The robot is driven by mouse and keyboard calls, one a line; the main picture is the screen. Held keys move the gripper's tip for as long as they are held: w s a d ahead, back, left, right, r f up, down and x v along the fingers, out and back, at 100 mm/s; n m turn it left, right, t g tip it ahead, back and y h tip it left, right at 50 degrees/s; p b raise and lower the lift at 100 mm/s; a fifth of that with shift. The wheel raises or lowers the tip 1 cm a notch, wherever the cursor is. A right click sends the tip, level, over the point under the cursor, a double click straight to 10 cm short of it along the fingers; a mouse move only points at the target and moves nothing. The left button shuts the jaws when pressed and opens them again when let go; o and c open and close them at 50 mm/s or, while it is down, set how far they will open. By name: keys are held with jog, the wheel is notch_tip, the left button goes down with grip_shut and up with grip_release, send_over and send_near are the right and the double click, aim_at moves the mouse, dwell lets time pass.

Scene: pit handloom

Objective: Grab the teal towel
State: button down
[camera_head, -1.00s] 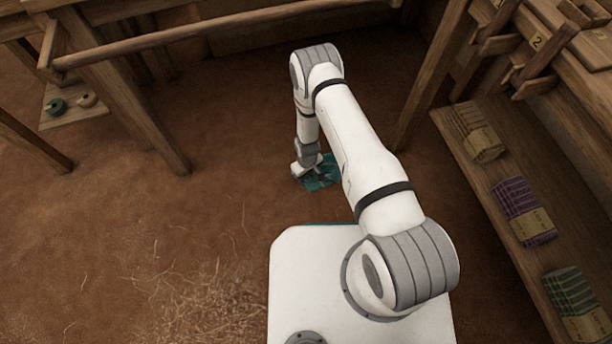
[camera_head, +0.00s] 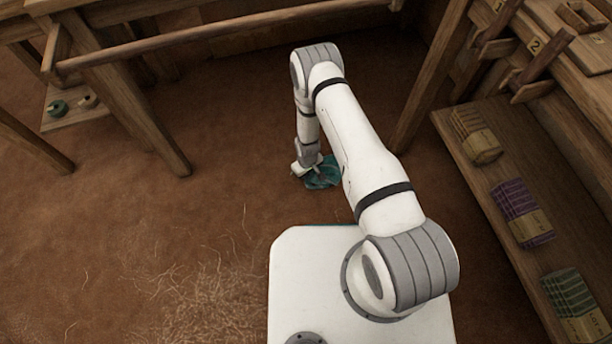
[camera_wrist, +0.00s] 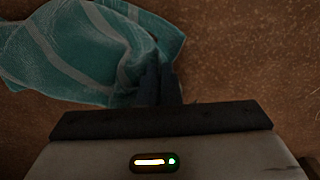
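The teal towel (camera_head: 324,178) lies on the brown earthen floor, below the wrist of my arm. In the wrist view the towel (camera_wrist: 75,45) is teal with pale stripes and spreads across the upper left. My gripper (camera_wrist: 159,68) has its two dark fingers close together, with the towel's cloth bunched up between and around their tips. In the head view my gripper (camera_head: 310,175) is small and partly hidden by the cloth. The towel looks crumpled and gathered at the fingers. I cannot tell whether any of it is clear of the floor.
A wooden shelf (camera_head: 468,168) with folded cloth bundles (camera_head: 522,210) runs along the right. Wooden loom posts (camera_head: 130,100) and a long beam (camera_head: 220,33) stand at the back and left. Straw (camera_head: 205,305) lies at lower left. The floor left of the towel is clear.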

notch_tip(320, 180, up, 11)
jog(key=p, duration=0.6)
